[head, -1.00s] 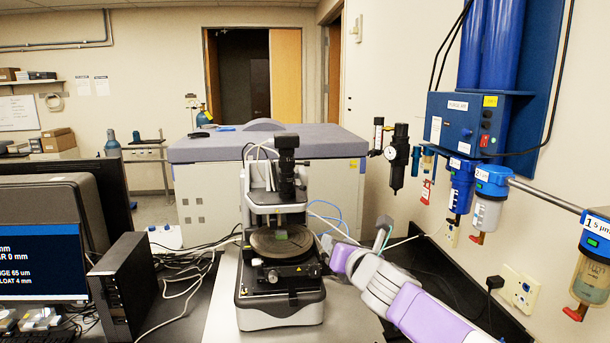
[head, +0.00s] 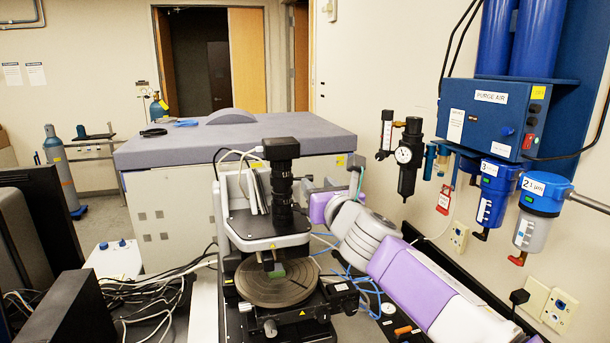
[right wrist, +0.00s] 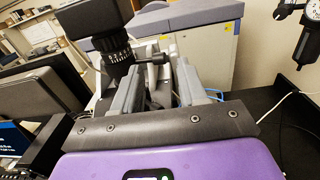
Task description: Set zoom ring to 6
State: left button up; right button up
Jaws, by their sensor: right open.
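The stylus profiler stands in the middle of the head view, with a black vertical optics tube (head: 283,203) above its round stage (head: 276,281). The zoom ring (right wrist: 118,53) shows in the right wrist view as a band with small white marks on the tube; I cannot read its setting. A short dark lever (right wrist: 152,60) sticks out to the right from the tube. My right gripper (right wrist: 157,72) is open, its grey fingers just right of the tube and either side of the lever's end; I cannot tell whether they touch it. In the head view my right gripper (head: 332,184) is beside the tube. My left gripper is not in view.
Blue-topped air filters (head: 541,208) and a purge air box (head: 491,118) hang on the right wall. A large grey-topped cabinet (head: 160,195) stands behind the profiler. Loose cables (head: 165,300) lie left of it, beside a black computer case (head: 72,312).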

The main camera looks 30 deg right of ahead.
aim_at(309, 178)
jog(key=w, duration=0.3)
jog(key=w+d, duration=0.1)
jog(key=w, duration=0.2)
jog(key=shift+d+f+p, duration=0.1)
jog(key=shift+f+p, duration=0.05)
jog(key=shift+p, duration=0.2)
jog(key=shift+w, duration=0.1)
grip_shut()
